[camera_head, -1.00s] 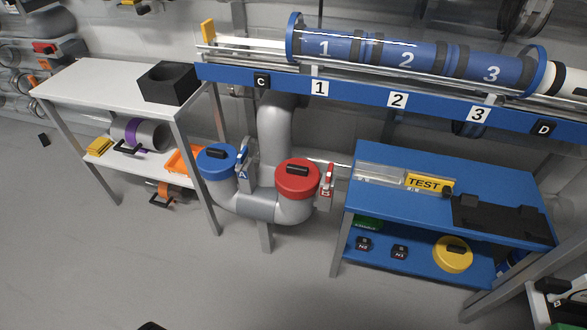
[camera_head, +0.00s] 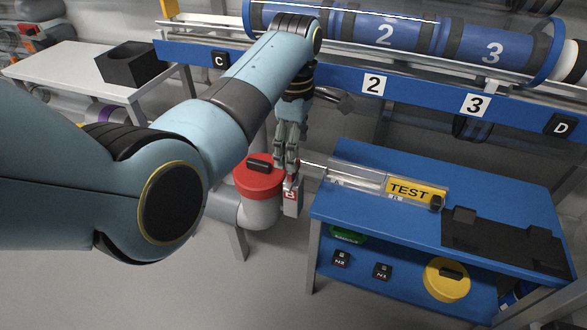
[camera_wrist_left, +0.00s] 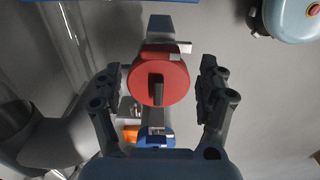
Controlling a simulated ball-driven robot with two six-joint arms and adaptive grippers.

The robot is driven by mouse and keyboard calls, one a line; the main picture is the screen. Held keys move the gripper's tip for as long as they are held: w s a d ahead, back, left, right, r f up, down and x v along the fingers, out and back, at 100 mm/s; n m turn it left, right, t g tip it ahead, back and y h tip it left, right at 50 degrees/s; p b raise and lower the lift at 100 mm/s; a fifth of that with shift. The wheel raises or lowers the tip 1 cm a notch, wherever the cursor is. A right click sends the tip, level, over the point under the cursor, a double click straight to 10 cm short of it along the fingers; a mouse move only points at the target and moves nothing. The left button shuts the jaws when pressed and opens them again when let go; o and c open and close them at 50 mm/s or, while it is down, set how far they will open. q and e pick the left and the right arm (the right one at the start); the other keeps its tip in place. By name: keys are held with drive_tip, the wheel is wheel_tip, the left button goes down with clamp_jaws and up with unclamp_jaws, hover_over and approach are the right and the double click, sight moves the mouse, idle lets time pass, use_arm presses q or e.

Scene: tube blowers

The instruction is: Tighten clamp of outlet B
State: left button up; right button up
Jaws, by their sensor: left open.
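Outlet B has a red cap (camera_head: 258,178) with a black handle; it also shows in the left wrist view (camera_wrist_left: 150,82). Its clamp (camera_head: 291,197), a grey upright piece marked B, stands just right of the cap in the head view. My left gripper (camera_head: 290,165) is open and points down at the clamp, its fingertips by the clamp's upper end. Whether they touch it I cannot tell. In the left wrist view the open fingers (camera_wrist_left: 160,80) appear on both sides of the red cap, with nothing gripped. My right gripper is not in view.
A blue table (camera_head: 400,235) with a yellow TEST label (camera_head: 415,190) stands close to the right. A blue rail (camera_head: 330,78) with numbered blue tubes runs behind. The blue cap of outlet A (camera_wrist_left: 155,141) shows in the left wrist view. My left arm covers much of the left side.

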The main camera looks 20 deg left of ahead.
sight(292, 175)
use_arm(q)
wheel_tip(292, 175, down, 4)
drive_tip(key=shift+f+b, duration=0.15)
drive_tip(key=shift+b, duration=0.55)
drive_tip(key=shift+f, duration=0.3)
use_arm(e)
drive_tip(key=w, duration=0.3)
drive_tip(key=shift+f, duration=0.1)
use_arm(q)
drive_tip(key=c, duration=1.2)
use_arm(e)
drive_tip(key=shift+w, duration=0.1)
